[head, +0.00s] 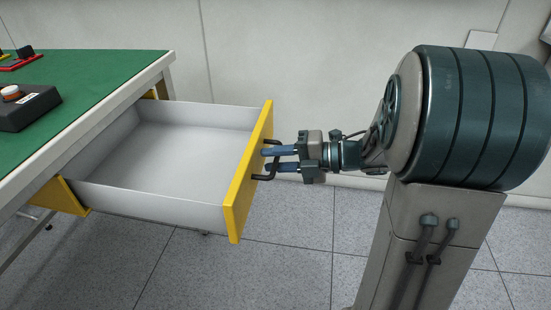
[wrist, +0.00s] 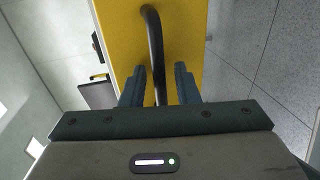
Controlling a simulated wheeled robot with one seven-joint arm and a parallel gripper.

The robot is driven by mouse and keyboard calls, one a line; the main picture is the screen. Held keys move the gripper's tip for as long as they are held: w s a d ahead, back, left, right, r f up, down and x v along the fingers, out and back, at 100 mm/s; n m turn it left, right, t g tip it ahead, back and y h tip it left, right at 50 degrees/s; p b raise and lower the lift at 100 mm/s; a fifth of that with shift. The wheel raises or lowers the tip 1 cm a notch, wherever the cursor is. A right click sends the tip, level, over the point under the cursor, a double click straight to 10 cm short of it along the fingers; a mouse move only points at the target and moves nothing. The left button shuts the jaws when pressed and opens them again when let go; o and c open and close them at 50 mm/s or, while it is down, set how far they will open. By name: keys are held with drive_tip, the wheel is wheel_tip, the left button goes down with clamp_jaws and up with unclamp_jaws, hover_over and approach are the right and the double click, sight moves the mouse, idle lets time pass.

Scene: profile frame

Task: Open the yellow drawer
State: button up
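The yellow drawer front (head: 248,178) stands well out from the green-topped table, with its grey inside (head: 160,160) showing empty. A dark bar handle (head: 270,162) is fixed on the front. My gripper (head: 272,160) points at the front from the right, its blue fingers at the handle. In the wrist view, the handle (wrist: 153,45) runs between the two fingers of my gripper (wrist: 158,85). Gaps show on both sides of the handle, so the fingers look open around it and not closed on it. The fingertips overlap the yellow front (wrist: 185,35) in this view.
The table (head: 85,85) holds a dark box with an orange-and-white button (head: 25,105) and a red-edged item (head: 18,60) at the left. A pale wall (head: 290,60) stands behind. The tiled floor (head: 280,240) is clear in front of the drawer.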

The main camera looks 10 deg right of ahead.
drive_tip(key=p+v, duration=0.3)
drive_tip(key=v, duration=1.1)
drive_tip(key=shift+w, duration=0.15)
